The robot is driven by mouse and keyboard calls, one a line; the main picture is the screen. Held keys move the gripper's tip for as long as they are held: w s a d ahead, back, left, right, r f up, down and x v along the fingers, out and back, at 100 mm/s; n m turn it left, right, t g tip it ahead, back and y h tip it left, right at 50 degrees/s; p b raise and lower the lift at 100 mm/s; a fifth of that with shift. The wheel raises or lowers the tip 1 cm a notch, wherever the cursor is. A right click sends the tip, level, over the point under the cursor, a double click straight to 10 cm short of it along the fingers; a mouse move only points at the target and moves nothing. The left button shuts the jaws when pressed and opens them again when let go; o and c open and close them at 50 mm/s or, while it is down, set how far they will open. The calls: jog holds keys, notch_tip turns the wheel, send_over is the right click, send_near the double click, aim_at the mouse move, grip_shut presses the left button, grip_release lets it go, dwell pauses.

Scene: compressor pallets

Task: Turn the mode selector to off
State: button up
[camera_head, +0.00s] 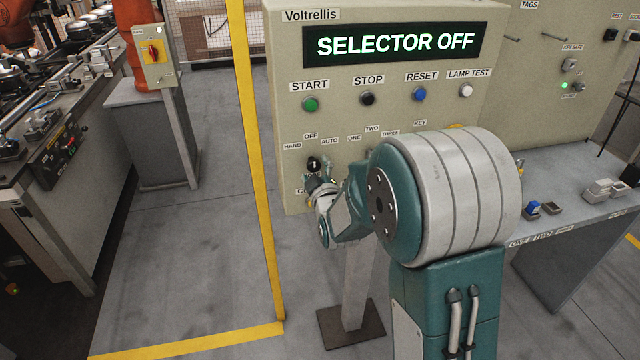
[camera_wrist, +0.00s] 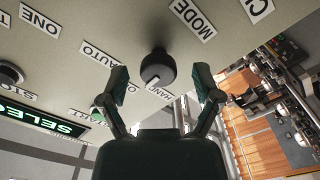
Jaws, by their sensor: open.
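The mode selector is a black knob (camera_head: 314,164) on the beige panel, below the HAND, OFF and AUTO labels. Its white mark points up towards OFF in the head view. The panel display (camera_head: 395,43) reads SELECTOR OFF. My gripper (camera_wrist: 163,84) is open in the wrist view, with one finger on each side of the knob (camera_wrist: 157,68) and visible gaps between. In the head view my gripper is just below the knob, partly hidden by my own arm.
START (camera_head: 310,104), STOP (camera_head: 367,98), RESET (camera_head: 419,94) and LAMP TEST (camera_head: 466,90) buttons sit above the selector. My arm covers the panel's lower right. A yellow post (camera_head: 255,150) stands at the panel's left. Open floor (camera_head: 190,265) lies left of it.

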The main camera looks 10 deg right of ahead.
jog(key=s, duration=1)
jog(key=shift+s+a, duration=0.15)
jog(key=s+r+m+g, duration=0.2)
jog(key=s+m+g, duration=0.2)
jog(key=s, duration=0.8)
jog(key=s+r+m+g, duration=0.2)
jog(key=s+m+g, duration=0.3)
jog(key=s, duration=0.8)
jog(key=g, duration=0.3)
jog(key=shift+r, duration=0.4)
